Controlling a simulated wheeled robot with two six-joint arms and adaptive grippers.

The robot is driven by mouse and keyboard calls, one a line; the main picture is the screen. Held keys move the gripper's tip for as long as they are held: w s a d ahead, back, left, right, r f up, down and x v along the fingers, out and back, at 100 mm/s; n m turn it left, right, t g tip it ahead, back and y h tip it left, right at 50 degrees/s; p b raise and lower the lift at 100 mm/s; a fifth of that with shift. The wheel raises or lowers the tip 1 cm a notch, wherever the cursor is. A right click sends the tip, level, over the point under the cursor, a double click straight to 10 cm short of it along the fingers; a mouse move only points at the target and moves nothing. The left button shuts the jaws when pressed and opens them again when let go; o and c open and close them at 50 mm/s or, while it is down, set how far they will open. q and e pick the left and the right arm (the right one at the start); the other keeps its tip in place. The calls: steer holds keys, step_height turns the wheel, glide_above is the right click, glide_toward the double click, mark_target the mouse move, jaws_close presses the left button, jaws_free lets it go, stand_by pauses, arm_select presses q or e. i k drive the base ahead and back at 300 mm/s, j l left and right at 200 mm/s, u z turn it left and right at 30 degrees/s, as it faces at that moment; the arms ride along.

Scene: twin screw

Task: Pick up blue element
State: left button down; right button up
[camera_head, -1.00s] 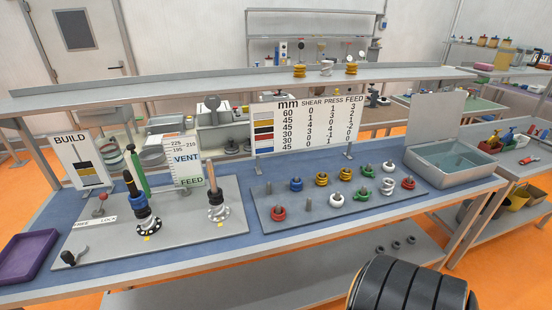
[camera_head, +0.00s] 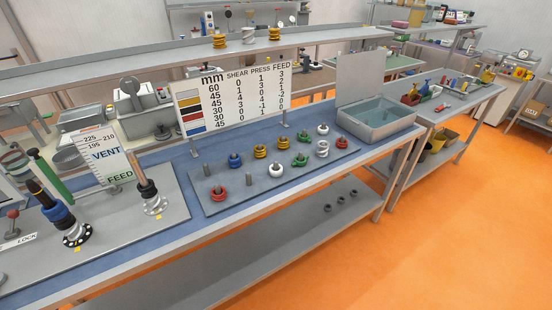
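Another blue ring (camera_head: 58,213) is around the dark left post of the grey machine plate, above a black flanged base. Neither of my grippers is in the head view.
The peg board also holds red, yellow, green and white elements, with some pegs bare. A metal bin (camera_head: 375,124) with a raised lid stands at the board's right. A chart sign (camera_head: 232,98) stands behind the board. Orange floor (camera_head: 450,220) is free at the right.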

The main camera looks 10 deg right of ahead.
mark_target(236, 164)
steer(key=i+l, duration=0.2)
steer(key=l, duration=0.2)
steer(key=i+l, duration=0.2)
steer(key=l, duration=0.15)
steer(key=i+l, duration=0.2)
steer(key=l, duration=0.2)
steer(key=i+l, duration=0.2)
steer(key=l, duration=0.2)
steer(key=u, duration=1.2)
